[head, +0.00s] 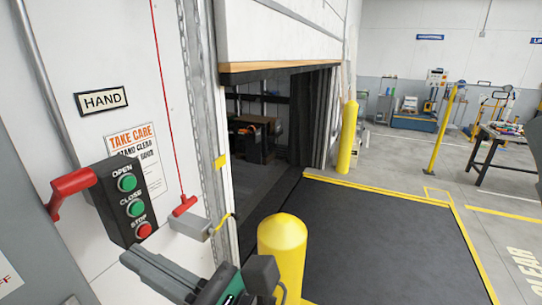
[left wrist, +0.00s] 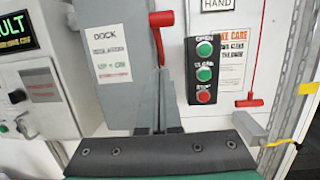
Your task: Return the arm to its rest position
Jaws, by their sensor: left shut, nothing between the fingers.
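My left gripper (head: 128,258) comes in low in the head view, below the button box (head: 113,210), with its fingers pointing up and left. Its two grey fingers also show in the left wrist view (left wrist: 159,75), shut together with nothing between them. The button box has green OPEN and CLOSE buttons and a red STOP button, and it shows in the left wrist view (left wrist: 206,68) right of the fingers. A gap to the box shows in the head view. My right gripper is in neither view.
A red lever (head: 70,184) sticks out left of the button box. A red pull handle (head: 185,206) hangs beside a grey bracket. A yellow bollard (head: 282,245) stands close to my arm. The dock door (head: 285,35) is raised above a dark opening.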

